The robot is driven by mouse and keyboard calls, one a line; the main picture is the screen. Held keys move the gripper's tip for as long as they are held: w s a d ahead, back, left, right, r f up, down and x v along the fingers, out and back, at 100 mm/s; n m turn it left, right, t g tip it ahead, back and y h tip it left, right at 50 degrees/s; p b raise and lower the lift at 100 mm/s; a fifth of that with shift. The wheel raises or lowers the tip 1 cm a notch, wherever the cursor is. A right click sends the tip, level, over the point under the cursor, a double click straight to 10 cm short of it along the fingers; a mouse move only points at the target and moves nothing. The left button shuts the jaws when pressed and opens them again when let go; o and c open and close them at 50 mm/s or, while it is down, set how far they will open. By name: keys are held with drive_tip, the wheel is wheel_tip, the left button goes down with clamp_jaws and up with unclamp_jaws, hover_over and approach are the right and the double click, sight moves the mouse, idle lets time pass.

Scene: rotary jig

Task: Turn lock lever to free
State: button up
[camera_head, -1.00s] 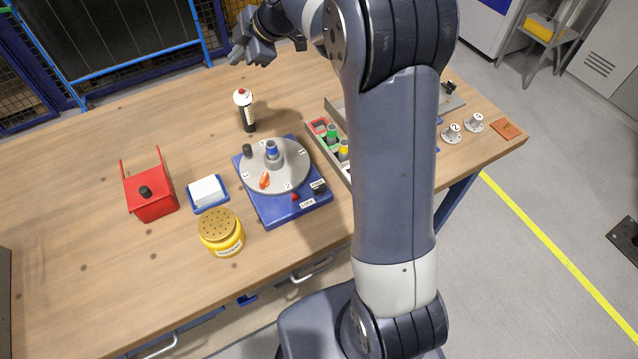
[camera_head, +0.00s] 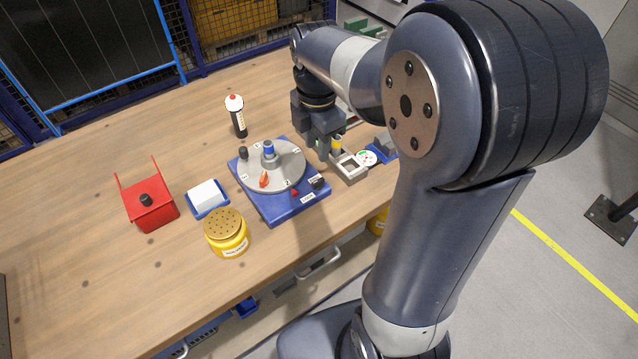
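The rotary jig has a blue base (camera_head: 282,212) and a grey round plate (camera_head: 291,163) with numbered labels, a blue-topped hub (camera_head: 268,149), an orange part (camera_head: 264,179) and a black knob (camera_head: 243,153). The lock lever's black grip (camera_head: 318,183) is at the base's right front corner, near two small labels, LOCK and one too small to read surely. A red pointer (camera_head: 295,192) is left of it. My gripper (camera_head: 322,157) points down above the jig's right edge, behind and above the black grip, seemingly not touching it. Its finger gap is not clear.
A red bin (camera_head: 152,212), a white block on a blue tray (camera_head: 207,195) and a yellow perforated jar (camera_head: 226,236) stand left and front. A black-and-white bottle (camera_head: 236,115) is behind. A grey tray (camera_head: 349,167) and round dial (camera_head: 367,158) are right of the gripper.

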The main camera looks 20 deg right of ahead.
sight(318, 180)
wheel_tip(318, 180, down, 11)
drive_tip(key=shift+d+r, duration=0.1)
idle(0.3)
drive_tip(key=shift+c, duration=0.2)
clamp_jaws()
